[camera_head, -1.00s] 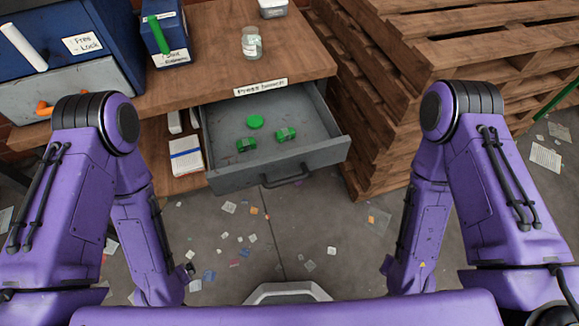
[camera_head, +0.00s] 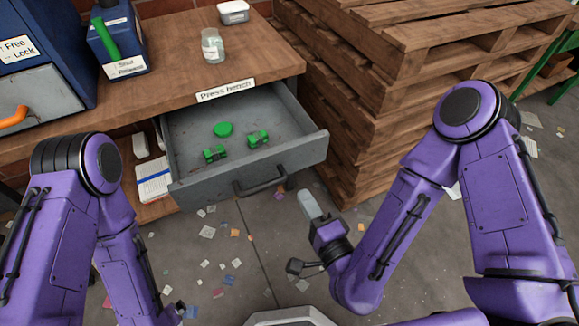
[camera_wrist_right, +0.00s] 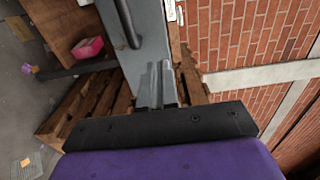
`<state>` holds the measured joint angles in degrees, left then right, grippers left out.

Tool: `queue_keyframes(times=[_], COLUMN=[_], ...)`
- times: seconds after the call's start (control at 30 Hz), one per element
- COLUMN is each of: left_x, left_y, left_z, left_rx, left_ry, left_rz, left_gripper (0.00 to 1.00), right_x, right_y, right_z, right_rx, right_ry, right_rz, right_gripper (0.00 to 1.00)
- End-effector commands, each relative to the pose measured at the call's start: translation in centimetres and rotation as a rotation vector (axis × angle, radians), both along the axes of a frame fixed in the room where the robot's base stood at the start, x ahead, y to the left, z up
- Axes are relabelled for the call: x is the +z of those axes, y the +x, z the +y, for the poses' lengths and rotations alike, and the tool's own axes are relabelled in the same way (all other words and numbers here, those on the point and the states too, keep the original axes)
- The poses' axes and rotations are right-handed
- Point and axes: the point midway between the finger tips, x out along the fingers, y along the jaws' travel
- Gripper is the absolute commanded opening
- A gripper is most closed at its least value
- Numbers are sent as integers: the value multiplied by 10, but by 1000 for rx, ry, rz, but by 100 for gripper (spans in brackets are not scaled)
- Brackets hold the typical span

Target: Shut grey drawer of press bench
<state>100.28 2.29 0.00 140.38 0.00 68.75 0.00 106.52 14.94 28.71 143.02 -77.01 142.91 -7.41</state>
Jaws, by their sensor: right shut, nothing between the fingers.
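The grey drawer (camera_head: 245,165) of the press bench (camera_head: 185,80) is pulled well out, with a dark bar handle (camera_head: 262,187) on its front. Inside it lie a green disc (camera_head: 223,129) and two green blocks (camera_head: 258,139). My right gripper (camera_head: 307,200) is shut and empty, in front of the drawer's right part and apart from the handle in the head view. In the right wrist view the fingers (camera_wrist_right: 157,78) point toward the grey drawer front (camera_wrist_right: 148,35); I cannot tell whether they touch it. My left gripper is out of view.
Stacked wooden pallets (camera_head: 350,120) stand close to the drawer's right side. A glass jar (camera_head: 212,46) and a white tub (camera_head: 233,12) are on the bench top. A blue cabinet (camera_head: 50,55) is at left. Paper scraps litter the floor.

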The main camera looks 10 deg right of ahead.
Motion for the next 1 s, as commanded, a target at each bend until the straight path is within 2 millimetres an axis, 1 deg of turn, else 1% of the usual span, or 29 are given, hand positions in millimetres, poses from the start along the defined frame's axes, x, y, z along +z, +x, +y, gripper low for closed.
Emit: queue_keyframes(times=[0.03, 0.13, 0.17, 0.2, 0.4, 0.5, 0.6, 0.7, 0.97, 1.0], left_x=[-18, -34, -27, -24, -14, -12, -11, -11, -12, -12], left_y=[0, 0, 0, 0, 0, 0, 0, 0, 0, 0], left_z=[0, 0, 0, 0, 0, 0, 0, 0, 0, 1], left_rx=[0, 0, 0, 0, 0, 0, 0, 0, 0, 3], left_ry=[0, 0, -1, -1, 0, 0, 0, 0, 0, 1], left_rz=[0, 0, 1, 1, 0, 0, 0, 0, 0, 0], left_gripper=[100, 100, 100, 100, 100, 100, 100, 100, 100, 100], right_x=[-8, -8, -2, 0, 2, 1, 0, -1, -1, -1], right_y=[10, 27, 33, 41, 81, 96, 105, 109, 110, 110], right_z=[2, 8, 11, 14, 28, 33, 36, 38, 38, 25], right_rx=[-2, 0, 1, 2, 5, 6, 6, 8, 7, 2], right_ry=[-2, 1, 1, 0, -1, -1, -1, -2, -3, -2], right_rz=[-11, -6, -6, -5, 0, 0, 1, 2, 1, 0], right_gripper=[0, 0, 0, 0, 0, 0, 0, 0, 0, 0])
